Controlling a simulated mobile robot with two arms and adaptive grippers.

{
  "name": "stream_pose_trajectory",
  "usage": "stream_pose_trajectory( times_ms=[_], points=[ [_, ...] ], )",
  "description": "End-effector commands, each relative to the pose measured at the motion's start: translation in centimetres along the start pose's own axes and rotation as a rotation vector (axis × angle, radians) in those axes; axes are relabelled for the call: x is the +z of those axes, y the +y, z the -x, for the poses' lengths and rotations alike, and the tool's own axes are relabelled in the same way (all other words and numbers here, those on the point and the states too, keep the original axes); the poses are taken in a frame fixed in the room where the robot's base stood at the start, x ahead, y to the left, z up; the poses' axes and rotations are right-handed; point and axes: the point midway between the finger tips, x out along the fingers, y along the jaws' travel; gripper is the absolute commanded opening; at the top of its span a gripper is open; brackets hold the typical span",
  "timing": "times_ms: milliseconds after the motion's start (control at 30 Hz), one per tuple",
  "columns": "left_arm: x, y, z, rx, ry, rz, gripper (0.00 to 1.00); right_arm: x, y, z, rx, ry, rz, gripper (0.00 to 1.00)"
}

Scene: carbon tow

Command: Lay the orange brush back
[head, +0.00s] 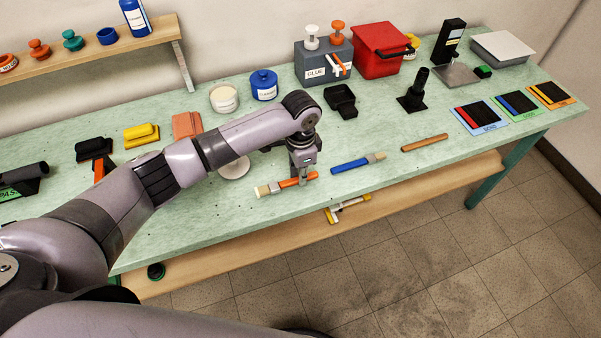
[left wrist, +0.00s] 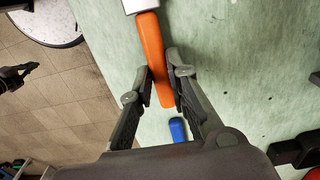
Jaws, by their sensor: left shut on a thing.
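The orange brush (head: 288,184) is at the front edge of the green table, its pale bristles pointing left. My left gripper (head: 304,180) is over its handle, fingers pointing down, shut on the handle. In the left wrist view the orange handle (left wrist: 152,62) runs between the two fingers. I cannot tell whether the brush touches the table.
A blue brush (head: 358,163) and a brown stick (head: 424,143) lie to the right along the front of the table (head: 385,185). A white disc (head: 234,168) lies just left of my gripper. A black tray (head: 341,101) and a glue box (head: 312,66) stand behind.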

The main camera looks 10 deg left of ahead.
Motion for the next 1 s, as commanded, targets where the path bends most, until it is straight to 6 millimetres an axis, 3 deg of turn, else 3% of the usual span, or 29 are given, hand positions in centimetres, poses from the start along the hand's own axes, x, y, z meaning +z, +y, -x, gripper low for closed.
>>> stream_pose_trajectory(
  times_ms=[467, 500, 767, 1000],
  points=[
    [-0.02, -0.02, -1.13, -0.001, 0.001, 0.000, 0.00, -0.08, -0.54, 0.05, -0.006, 0.000, -0.001, 0.00],
    [-0.03, -0.04, -1.05, -0.002, 0.001, 0.000, 0.19, -0.08, -0.53, 0.07, -0.006, 0.000, -0.001, 0.00],
    [-0.01, -0.04, -1.03, -0.001, 0.001, 0.000, 0.36, -0.06, -0.53, 0.07, -0.006, 0.000, -0.001, 0.00],
    [0.00, -0.05, -1.02, -0.001, 0.001, 0.000, 0.36, -0.04, -0.49, 0.07, -0.006, 0.000, 0.000, 0.00]
  ],
)
